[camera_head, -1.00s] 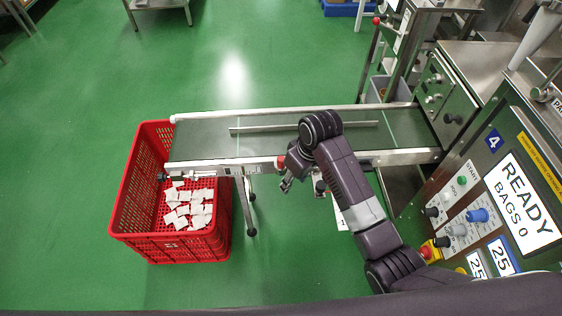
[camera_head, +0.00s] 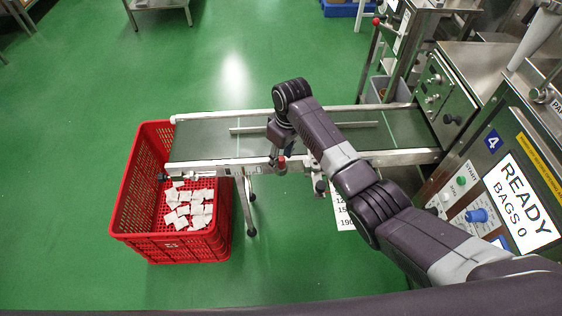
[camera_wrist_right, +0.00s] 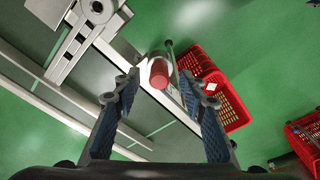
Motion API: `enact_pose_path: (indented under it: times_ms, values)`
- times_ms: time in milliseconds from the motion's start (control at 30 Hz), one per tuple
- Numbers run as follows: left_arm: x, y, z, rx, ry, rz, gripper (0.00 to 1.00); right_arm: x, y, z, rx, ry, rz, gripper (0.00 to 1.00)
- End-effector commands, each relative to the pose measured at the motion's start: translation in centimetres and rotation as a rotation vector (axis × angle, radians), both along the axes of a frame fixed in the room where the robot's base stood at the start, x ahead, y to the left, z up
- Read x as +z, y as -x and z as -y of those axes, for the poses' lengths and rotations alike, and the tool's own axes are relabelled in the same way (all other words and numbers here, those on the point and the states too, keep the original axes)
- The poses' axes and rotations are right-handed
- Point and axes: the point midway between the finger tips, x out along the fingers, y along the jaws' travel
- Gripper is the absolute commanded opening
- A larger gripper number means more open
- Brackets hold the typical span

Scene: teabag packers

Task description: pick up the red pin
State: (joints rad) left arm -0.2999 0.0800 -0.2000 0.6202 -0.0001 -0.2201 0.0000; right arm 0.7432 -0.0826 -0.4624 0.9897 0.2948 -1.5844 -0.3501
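The red pin (camera_head: 281,162) sticks out at the near edge of the conveyor, left of its middle. In the right wrist view the red pin (camera_wrist_right: 159,74) is a short red cylinder with a pale metal part behind it. My right gripper (camera_head: 278,155) is over the conveyor's near rail, close to the pin. In the right wrist view its fingers (camera_wrist_right: 157,92) are apart, with the pin showing between and beyond the tips. I see no clear contact. My left gripper is in neither view.
The conveyor (camera_head: 200,142) runs left from the READY machine (camera_head: 520,200). A red crate (camera_head: 165,246) with white teabags (camera_head: 188,206) stands below its left end. My right arm crosses the conveyor from the lower right. Green floor in front is clear.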

Motion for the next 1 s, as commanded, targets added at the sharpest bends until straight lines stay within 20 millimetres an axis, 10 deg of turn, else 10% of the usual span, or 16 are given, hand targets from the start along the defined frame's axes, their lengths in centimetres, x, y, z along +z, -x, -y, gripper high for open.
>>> enact_pose_path:
  times_ms: [367,700,1000]
  values:
    - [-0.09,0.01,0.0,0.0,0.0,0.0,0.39,-1.33,-0.12,-0.02,-0.001,0.001,0.001,0.39]
    - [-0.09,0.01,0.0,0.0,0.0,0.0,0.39,-1.3,-0.12,-0.01,-0.001,0.001,0.001,0.01]
    - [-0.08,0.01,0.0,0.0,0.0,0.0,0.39,-1.15,-0.15,-0.01,-0.001,0.001,0.002,0.0]
